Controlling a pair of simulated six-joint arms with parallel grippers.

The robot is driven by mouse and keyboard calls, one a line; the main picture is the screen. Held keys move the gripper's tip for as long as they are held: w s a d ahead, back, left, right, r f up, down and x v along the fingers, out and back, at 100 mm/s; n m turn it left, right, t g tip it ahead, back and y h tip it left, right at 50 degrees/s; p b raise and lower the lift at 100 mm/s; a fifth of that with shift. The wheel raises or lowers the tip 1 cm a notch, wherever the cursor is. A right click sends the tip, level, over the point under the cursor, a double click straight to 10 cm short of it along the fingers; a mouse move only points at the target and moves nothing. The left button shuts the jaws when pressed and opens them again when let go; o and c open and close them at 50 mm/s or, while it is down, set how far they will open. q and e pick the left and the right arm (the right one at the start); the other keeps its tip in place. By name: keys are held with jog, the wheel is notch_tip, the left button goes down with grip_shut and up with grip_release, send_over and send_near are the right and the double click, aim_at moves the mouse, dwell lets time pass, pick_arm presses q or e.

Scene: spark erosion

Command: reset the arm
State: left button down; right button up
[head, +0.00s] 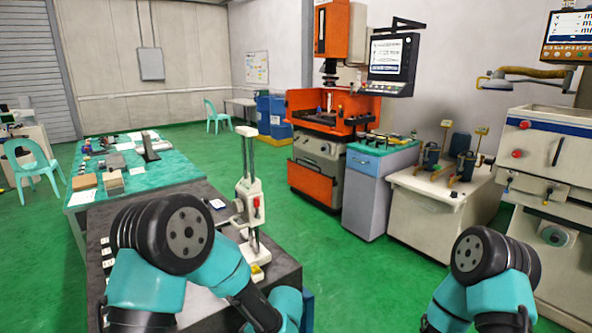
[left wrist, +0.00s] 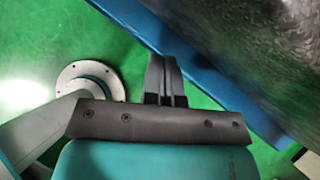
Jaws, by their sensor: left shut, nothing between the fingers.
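My left gripper (left wrist: 166,80) shows in the left wrist view with its two dark fingers together and nothing between them. It is over the green floor, beside the blue edge of a bench with a dark mottled top. In the head view my left arm bends in front of the dark-topped bench, and its fingers cannot be made out. My right arm shows at the lower right of the head view, but its gripper is outside the picture.
A white column stand (head: 250,190) rises from the dark-topped bench (head: 115,207), close to my left arm. A teal table (head: 180,170) with small items stands behind it. An orange machine (head: 315,190), a grey cabinet (head: 370,195) and a cream bench (head: 425,210) stand beyond. Green floor lies between.

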pick_arm(q)
jog(key=s+a+f+n+h, duration=0.4)
jog(key=s+f+n, duration=0.4)
jog(key=s+n, duration=0.2)
jog(key=s+a+f+n+g+h, duration=0.1)
jog(key=s+a+f+n+h, duration=0.4)
jog(key=n, duration=0.9)
jog(key=s+f+h, duration=0.2)
jog(key=s+f, duration=0.2)
jog(key=shift+s+f+n+g, duration=0.25)
jog(key=shift+s+n+g, duration=0.05)
jog(key=shift+s, duration=0.05)
